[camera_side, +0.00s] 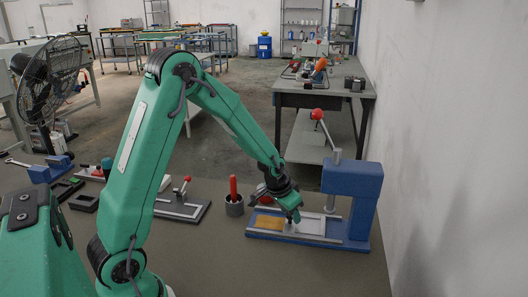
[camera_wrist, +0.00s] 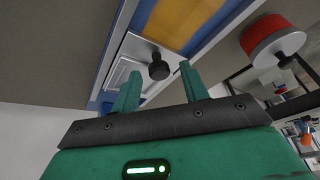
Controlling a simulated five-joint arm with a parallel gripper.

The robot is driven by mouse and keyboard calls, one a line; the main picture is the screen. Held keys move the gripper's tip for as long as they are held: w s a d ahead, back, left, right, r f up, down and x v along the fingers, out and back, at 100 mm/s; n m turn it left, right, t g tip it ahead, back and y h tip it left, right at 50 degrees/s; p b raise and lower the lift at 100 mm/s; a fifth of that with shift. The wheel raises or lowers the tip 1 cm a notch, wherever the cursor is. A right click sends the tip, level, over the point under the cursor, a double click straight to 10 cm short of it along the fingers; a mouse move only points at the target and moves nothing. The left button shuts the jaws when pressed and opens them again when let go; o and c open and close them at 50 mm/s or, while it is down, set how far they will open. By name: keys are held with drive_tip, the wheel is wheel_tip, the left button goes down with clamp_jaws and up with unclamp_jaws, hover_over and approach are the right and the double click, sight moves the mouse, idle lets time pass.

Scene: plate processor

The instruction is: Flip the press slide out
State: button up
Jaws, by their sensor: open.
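The blue press (camera_side: 352,195) stands at the right of the bench by the wall. Its tilted lever has a red ball (camera_side: 317,114) on top. Its low rail base carries a silver slide (camera_side: 311,226) beside an orange plate (camera_side: 268,223). In the wrist view, the silver slide (camera_wrist: 136,52) has a black knob (camera_wrist: 158,71), and the orange plate (camera_wrist: 182,20) lies beyond it. My gripper (camera_side: 295,218) points down over the slide, with its fingers (camera_wrist: 158,67) open and empty. The knob appears between the fingertips; I cannot tell whether they touch it.
A dark cup (camera_side: 234,208) with a red-handled tool stands left of the press. A red-topped round object (camera_wrist: 272,38) is near the rails. A small toggle fixture (camera_side: 180,208) lies further left. The wall closes off the right side; bare bench lies in front.

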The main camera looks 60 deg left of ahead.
drive_tip(key=v, duration=0.7)
drive_tip(key=shift+r, duration=0.35)
drive_tip(key=shift+o, duration=0.2)
idle(0.4)
drive_tip(key=shift+w+a+g, duration=0.2)
drive_tip(key=shift+w+g, duration=0.8)
drive_tip(key=shift+g, duration=0.2)
drive_tip(key=shift+w+a+r+g+h, duration=0.1)
drive_tip(key=shift+w+r+g+h, duration=0.15)
drive_tip(key=shift+g, duration=0.25)
drive_tip(key=shift+w+g+h, duration=0.15)
drive_tip(key=shift+w+g, duration=0.2)
drive_tip(key=shift+g, duration=0.15)
drive_tip(key=shift+f, duration=0.1)
drive_tip(key=shift+f, duration=3.8)
